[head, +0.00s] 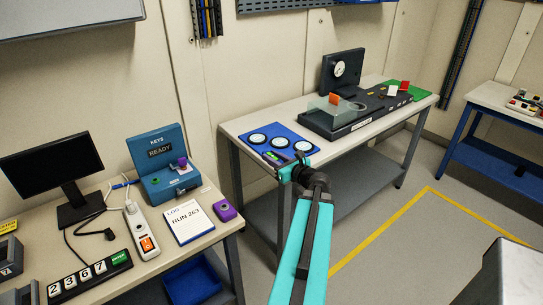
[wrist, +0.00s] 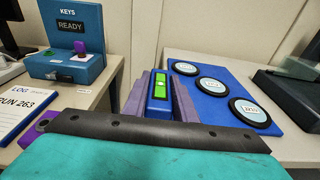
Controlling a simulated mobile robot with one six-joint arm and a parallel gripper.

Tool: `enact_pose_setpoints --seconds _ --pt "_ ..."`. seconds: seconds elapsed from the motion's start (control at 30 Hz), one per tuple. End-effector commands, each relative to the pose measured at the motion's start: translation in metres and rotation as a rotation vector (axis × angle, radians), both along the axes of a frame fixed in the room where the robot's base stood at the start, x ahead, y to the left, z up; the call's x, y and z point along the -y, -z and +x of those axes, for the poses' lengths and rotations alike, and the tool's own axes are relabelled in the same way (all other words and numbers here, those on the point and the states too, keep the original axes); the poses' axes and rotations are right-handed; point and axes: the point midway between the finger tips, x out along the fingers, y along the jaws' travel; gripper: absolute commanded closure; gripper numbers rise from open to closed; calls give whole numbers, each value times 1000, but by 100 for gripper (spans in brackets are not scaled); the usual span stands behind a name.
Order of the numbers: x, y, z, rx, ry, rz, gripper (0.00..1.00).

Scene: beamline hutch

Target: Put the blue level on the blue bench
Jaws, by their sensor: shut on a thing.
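The blue level, with a bright green vial window, shows in the wrist view (wrist: 159,87) between the two purple fingers of my gripper (wrist: 161,80). My gripper is shut on it. In the head view my gripper (head: 278,159) is at the front left of the middle bench, by the blue mat's near edge, and the level (head: 270,155) is small and partly hidden there. I cannot tell whether it touches the bench. The blue bench (head: 493,97), with a pale top and blue legs, stands at the far right, well away from my gripper.
The middle bench (head: 238,127) holds a blue mat (head: 282,134) with three round dials and a dark apparatus (head: 320,124). The left desk holds a monitor, key box (head: 160,160), log sheet and purple block (head: 224,210). Small items sit on the blue bench. Floor with yellow tape (head: 390,226) lies open.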

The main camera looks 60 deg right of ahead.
Motion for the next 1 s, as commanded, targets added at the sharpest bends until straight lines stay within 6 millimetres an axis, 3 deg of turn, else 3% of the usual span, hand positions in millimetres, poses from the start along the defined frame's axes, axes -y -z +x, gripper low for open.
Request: enact_pose_setpoints --seconds 0.2,1.0 --pt "-15 -2 -11 0 0 0 100" --pt "-29 -7 -23 1 -2 2 100"
